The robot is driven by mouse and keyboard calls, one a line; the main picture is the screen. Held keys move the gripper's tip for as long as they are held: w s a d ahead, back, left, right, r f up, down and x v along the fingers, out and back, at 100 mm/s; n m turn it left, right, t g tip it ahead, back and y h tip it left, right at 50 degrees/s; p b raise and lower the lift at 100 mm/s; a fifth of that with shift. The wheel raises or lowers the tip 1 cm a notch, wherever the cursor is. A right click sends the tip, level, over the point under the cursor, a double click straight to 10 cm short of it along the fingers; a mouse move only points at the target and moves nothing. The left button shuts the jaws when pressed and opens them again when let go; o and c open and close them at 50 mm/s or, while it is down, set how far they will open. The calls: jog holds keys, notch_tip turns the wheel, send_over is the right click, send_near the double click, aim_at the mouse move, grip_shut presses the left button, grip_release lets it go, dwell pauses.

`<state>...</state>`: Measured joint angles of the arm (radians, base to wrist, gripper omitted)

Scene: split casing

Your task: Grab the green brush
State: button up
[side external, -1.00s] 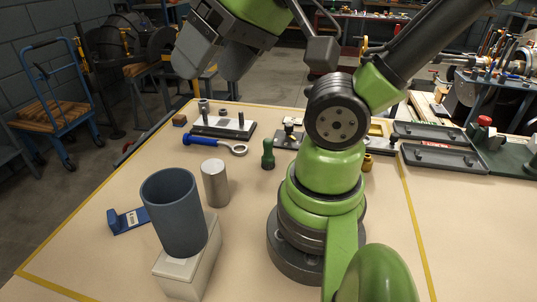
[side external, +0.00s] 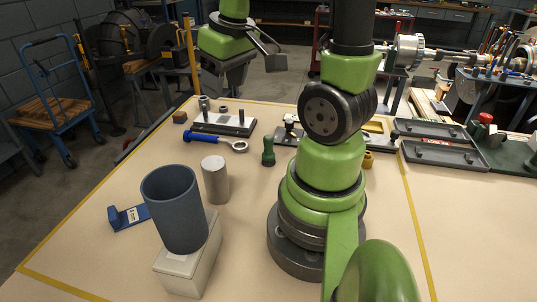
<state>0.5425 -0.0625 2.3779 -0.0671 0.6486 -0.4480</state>
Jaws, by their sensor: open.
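The green brush (side external: 268,152) stands upright on the table, left of my arm's base, with its narrow end up. It looks like a small green handle with a wider lower part; its bristles cannot be made out. My gripper (side external: 236,78) is high above the far part of the table, up and to the left of the brush in the picture. It is open, well apart from the brush, and nothing shows between its fingers.
A blue-handled ring wrench (side external: 205,141) and a dark pegged block (side external: 222,124) lie left of the brush. A metal cylinder (side external: 215,180), a blue-grey cup (side external: 172,215) on a pale block (side external: 190,265) and a blue bracket (side external: 128,217) stand nearer. Dark trays (side external: 440,145) lie right.

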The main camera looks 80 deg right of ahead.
aim_at(268, 137)
jog(key=s+d+f+g, duration=0.1)
jog(key=d+f, duration=0.2)
jog(key=s+d+f+g, duration=0.1)
jog(key=s+d+f, duration=0.1)
jog(key=f, duration=0.1)
jog(key=s+d+f+g+y, duration=0.1)
jog(key=s+d+f, duration=0.1)
jog(key=d+f, duration=0.1)
jog(key=shift+d+f+n, duration=0.3)
jog(key=shift+f, duration=0.2)
jog(key=f, duration=0.4)
jog(key=shift+s+d, duration=0.1)
jog(key=shift+s, duration=0.1)
jog(key=shift+s+d+f, duration=0.1)
jog(key=shift+d+f, duration=0.1)
jog(key=shift+f, duration=1.4)
jog(key=shift+s+d+f, duration=0.1)
jog(key=shift+d+f, duration=0.05)
jog(key=shift+f, duration=1.4)
grip_shut()
